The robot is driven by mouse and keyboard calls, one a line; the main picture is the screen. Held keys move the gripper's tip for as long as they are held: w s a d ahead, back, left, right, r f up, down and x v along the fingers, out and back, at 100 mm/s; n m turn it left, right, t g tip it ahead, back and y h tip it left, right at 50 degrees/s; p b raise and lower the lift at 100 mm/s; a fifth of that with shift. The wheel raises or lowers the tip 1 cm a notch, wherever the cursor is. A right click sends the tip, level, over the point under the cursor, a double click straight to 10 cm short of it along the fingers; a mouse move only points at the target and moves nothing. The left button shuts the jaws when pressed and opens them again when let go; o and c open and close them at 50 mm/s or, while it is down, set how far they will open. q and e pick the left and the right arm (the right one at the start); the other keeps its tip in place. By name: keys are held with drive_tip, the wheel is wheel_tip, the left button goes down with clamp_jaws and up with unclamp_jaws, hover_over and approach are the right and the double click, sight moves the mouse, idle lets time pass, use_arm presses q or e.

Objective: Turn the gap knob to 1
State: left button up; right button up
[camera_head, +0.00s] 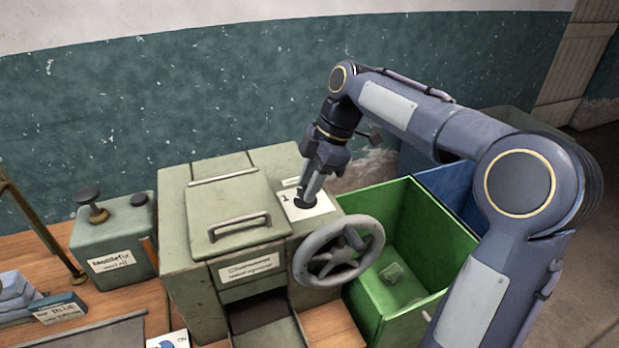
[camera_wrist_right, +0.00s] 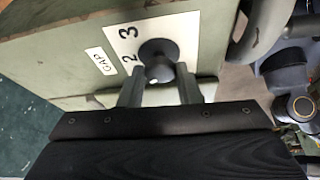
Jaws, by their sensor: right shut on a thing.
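The gap knob (camera_wrist_right: 158,52) is a dark round knob on a white dial plate (camera_wrist_right: 186,30) on top of the green machine. The plate shows a 2 and a 3 in the right wrist view, with a GAP label (camera_wrist_right: 101,62) beside it. A 1 shows on the plate (camera_head: 322,207) in the head view. My right gripper (camera_head: 306,198) reaches down from above and is shut on the knob; its fingers also show in the right wrist view (camera_wrist_right: 160,84). A small white mark shows low on the knob, but which number it faces is unclear. My left gripper is out of view.
A grey handwheel (camera_head: 308,252) stands close to the dial, at the machine's front right. A lid with a handle (camera_head: 240,222) is left of the dial. A green bin (camera_head: 440,238) and a blue bin (camera_head: 440,186) stand to the right. A labelled can (camera_head: 115,243) is at left.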

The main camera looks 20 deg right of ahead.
drive_tip(key=shift+n, duration=0.6)
drive_tip(key=o, duration=1)
drive_tip(key=shift+c, duration=0.2)
drive_tip(key=v, duration=0.8)
drive_tip(key=shift+w, duration=0.2)
drive_tip(key=shift+f, duration=0.1)
